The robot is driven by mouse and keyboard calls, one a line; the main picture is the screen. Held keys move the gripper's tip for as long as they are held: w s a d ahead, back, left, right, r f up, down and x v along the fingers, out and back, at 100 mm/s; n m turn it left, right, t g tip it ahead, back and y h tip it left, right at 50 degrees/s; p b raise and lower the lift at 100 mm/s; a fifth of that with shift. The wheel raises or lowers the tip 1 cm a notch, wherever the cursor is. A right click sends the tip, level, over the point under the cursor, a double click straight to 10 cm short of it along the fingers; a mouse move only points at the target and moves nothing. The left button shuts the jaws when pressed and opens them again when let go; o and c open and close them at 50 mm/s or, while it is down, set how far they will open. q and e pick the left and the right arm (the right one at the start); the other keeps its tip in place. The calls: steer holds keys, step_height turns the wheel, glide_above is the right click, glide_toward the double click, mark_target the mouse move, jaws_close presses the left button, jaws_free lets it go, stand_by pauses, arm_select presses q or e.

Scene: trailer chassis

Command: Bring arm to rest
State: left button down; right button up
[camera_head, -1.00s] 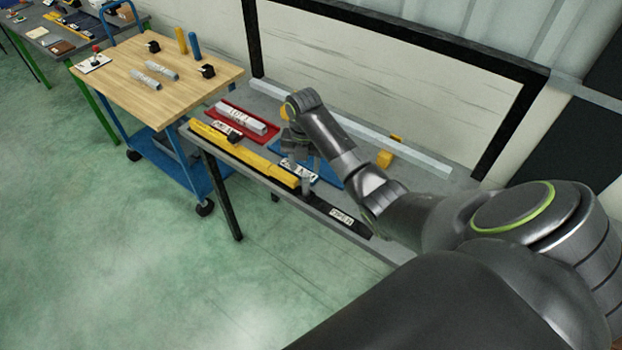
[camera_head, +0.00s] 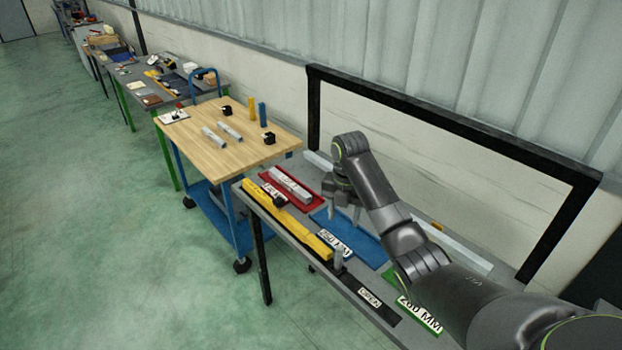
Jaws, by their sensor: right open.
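My right arm comes in from the lower right over the grey table (camera_head: 350,283). Its gripper (camera_head: 343,212) points down above the blue mat (camera_head: 368,246) and is open, with nothing seen between its fingers. The wrist hides part of the table behind it. My left gripper is not in the view.
A black frame (camera_head: 440,115) stands behind. A wooden-topped cart (camera_head: 215,158) is on the left; green floor (camera_head: 90,220) is clear.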

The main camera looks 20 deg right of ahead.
steer(key=s+f+m+t, duration=0.2)
steer(key=s+f+m, duration=1.05)
steer(key=s, duration=0.45)
steer(key=s+a+r+m+t+h, duration=0.1)
steer(key=s+r+m, duration=0.1)
steer(key=s+m, duration=0.7)
steer(key=s+a+r+m+t+h, duration=0.15)
steer(key=s+m, duration=0.45)
steer(key=s, duration=0.6)
step_height(320, 180, down, 34)
steer(key=d+g+y+b, duration=0.1)
steer(key=d+g+b, duration=0.15)
steer(key=b, duration=0.55)
arm_select(q)
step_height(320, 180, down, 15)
steer(key=b, duration=0.6)
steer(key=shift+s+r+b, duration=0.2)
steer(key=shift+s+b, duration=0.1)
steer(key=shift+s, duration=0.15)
arm_select(e)
steer(key=s+f, duration=0.7)
steer(key=f, duration=0.3)
steer(key=s+a+f, duration=0.1)
steer(key=s+f, duration=0.7)
steer(key=f, duration=0.3)
steer(key=shift+g, duration=0.4)
